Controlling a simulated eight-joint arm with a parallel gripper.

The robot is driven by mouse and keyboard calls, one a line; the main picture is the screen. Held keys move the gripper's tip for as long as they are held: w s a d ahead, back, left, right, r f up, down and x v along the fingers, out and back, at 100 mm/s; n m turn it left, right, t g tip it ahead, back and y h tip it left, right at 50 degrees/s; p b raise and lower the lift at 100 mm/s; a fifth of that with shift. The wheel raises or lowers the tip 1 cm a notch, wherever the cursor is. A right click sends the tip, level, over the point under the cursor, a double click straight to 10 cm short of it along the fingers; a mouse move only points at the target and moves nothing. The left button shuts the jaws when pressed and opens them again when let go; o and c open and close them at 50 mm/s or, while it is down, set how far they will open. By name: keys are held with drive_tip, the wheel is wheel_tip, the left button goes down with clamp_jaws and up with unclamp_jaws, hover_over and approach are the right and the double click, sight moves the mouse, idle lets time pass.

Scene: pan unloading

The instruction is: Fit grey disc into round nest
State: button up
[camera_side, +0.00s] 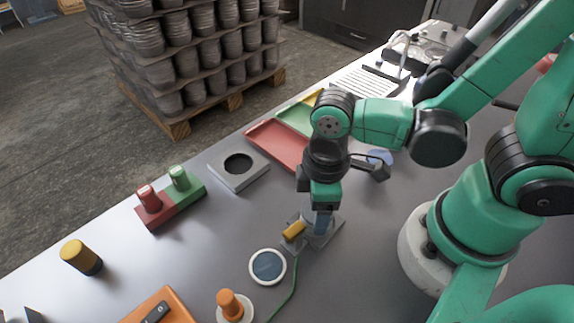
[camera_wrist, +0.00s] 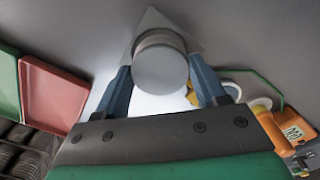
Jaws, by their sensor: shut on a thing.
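My gripper (camera_side: 322,222) points down at the middle of the table. Its two blue fingers are shut on the grey disc (camera_wrist: 160,66), one on each side of its rim, in the wrist view. A square grey plate (camera_wrist: 155,20) lies under the disc, its corners showing around it; it also shows in the side view (camera_side: 335,222). I cannot tell whether the disc touches the plate. The round nest (camera_side: 226,178) is a grey square block with a dark round hole, empty, left of and beyond my gripper.
Red and green pegs in blocks (camera_side: 170,204) stand left. A red tray (camera_side: 277,146) lies behind. Table between gripper and nest is clear.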

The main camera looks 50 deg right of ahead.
drive_tip(key=shift+f, duration=0.35)
idle(0.3)
drive_tip(key=o, duration=1.5)
drive_tip(key=shift+r, duration=2.8)
